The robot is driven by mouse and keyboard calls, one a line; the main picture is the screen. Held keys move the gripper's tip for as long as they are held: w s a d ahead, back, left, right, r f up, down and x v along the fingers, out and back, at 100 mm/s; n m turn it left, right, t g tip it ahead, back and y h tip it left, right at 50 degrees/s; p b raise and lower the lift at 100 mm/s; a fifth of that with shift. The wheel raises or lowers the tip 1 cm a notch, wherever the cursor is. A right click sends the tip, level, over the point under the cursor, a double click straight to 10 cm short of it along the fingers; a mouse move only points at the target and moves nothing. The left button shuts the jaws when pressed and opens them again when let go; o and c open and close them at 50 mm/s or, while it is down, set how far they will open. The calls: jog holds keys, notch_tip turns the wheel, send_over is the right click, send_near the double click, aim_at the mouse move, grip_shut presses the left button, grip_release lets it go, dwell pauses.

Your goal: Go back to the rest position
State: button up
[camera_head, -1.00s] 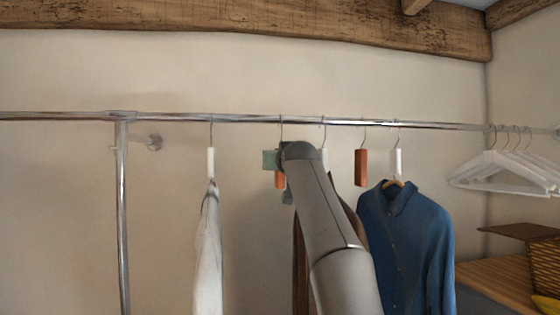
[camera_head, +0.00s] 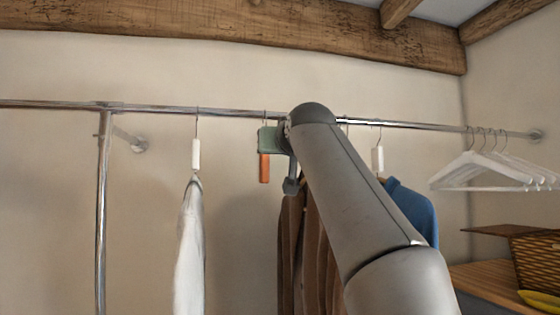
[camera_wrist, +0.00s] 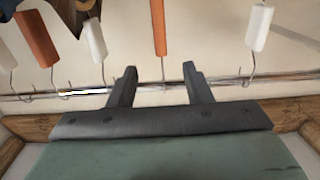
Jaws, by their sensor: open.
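My gripper (camera_wrist: 160,80) is open in the wrist view, with its two dark fingers apart. An orange block on a hook (camera_wrist: 158,28) shows just beyond the gap between the fingertips; I cannot tell how far off it is. In the head view my arm covers much of the middle of the rail, and the gripper end is mostly hidden behind it. The green part of my wrist shows beside an orange block (camera_head: 264,168) hanging from the metal rail (camera_head: 230,112).
A white garment (camera_head: 190,250) hangs at left under a white block (camera_head: 196,154). Brown garments (camera_head: 290,235) and a blue shirt (camera_head: 415,212) hang partly behind my arm. Empty white hangers (camera_head: 485,172) are at right. A wicker basket (camera_head: 535,262) stands on a wooden surface. Bare wall lies left.

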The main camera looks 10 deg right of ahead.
jog(key=s+f+g, duration=0.2)
jog(key=f+g, duration=0.1)
jog(key=f, duration=0.9)
jog(key=s+a+f+g, duration=0.1)
jog(key=s+f+g, duration=0.2)
jog(key=f, duration=0.8)
jog(key=s+f+g, duration=0.2)
jog(key=f+g, duration=0.1)
jog(key=f, duration=0.9)
jog(key=s+f+g, duration=0.8)
jog(key=s+f, duration=1.9)
jog(key=f, duration=0.2)
jog(key=shift+s+f+g, duration=0.2)
jog(key=shift+f+g, duration=0.1)
